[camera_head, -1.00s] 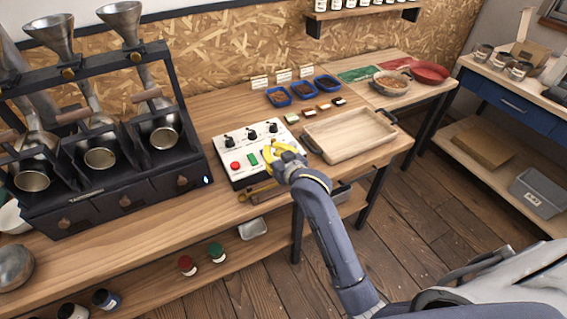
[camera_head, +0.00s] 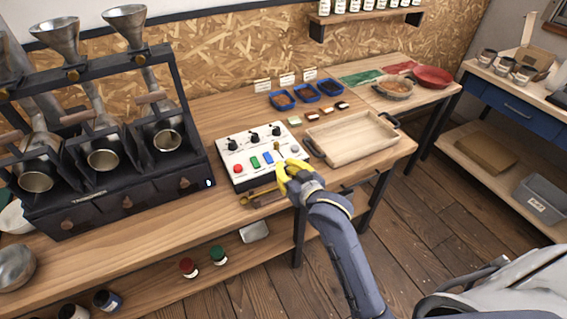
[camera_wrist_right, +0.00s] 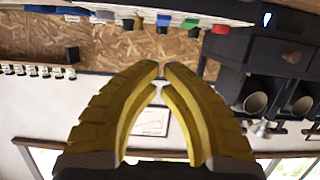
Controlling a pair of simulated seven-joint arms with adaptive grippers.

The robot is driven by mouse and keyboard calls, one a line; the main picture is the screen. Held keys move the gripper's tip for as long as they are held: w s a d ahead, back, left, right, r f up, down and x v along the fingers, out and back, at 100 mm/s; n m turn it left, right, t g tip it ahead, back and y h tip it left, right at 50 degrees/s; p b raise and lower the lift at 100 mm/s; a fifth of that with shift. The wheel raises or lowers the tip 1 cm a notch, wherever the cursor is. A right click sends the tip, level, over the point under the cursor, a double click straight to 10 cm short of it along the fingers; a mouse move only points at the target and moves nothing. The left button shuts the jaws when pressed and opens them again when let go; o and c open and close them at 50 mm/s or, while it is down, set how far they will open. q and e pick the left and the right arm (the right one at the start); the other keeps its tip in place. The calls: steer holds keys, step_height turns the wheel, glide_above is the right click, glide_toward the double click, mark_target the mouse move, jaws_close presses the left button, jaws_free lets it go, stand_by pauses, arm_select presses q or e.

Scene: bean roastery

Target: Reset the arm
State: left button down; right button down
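My right gripper (camera_head: 282,168), with yellow fingers, is just off the front right corner of the white control panel (camera_head: 240,160). Its fingertips come together with only a thin gap in the right wrist view (camera_wrist_right: 162,68), and nothing is held between them. The panel has black knobs along its back and a red button (camera_head: 239,169), a green button (camera_head: 255,162) and a blue button (camera_head: 268,157) in front. The buttons also show, upside down, at the top of the right wrist view. My left gripper is in neither view.
A black roaster rack (camera_head: 110,195) with metal funnels stands left of the panel. A wooden tray (camera_head: 352,150) lies to the right, with blue dishes (camera_head: 305,92) behind. A brass-coloured tool (camera_head: 257,195) lies before the panel. Open floor (camera_head: 400,225) is at the front right.

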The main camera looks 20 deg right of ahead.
steer(key=s+d+f+n+g+h, duration=0.2)
steer(key=s+d+f, duration=0.25)
steer(key=s, duration=0.45)
steer(key=s+d+f+n+g+h, duration=0.25)
steer(key=s+d+f, duration=0.2)
steer(key=s, duration=0.45)
steer(key=s+d+f+n+g+h, duration=0.1)
steer(key=s+d+f+g+h, duration=0.2)
steer(key=s+f, duration=0.5)
steer(key=s+a+f+g+y, duration=0.1)
steer(key=s+a+f+y, duration=0.15)
steer(key=f, duration=1.25)
steer(key=s+a+f+g+y, duration=0.2)
steer(key=s+a+f, duration=0.1)
steer(key=f, duration=1.2)
steer(key=s+f+m+g+y, duration=0.1)
steer(key=s+f+m+g, duration=0.1)
steer(key=s+f, duration=1.7)
steer(key=shift+s+d+f+m+g, duration=0.25)
steer(key=shift+s+m+g, duration=0.1)
steer(key=shift+s+m, duration=0.35)
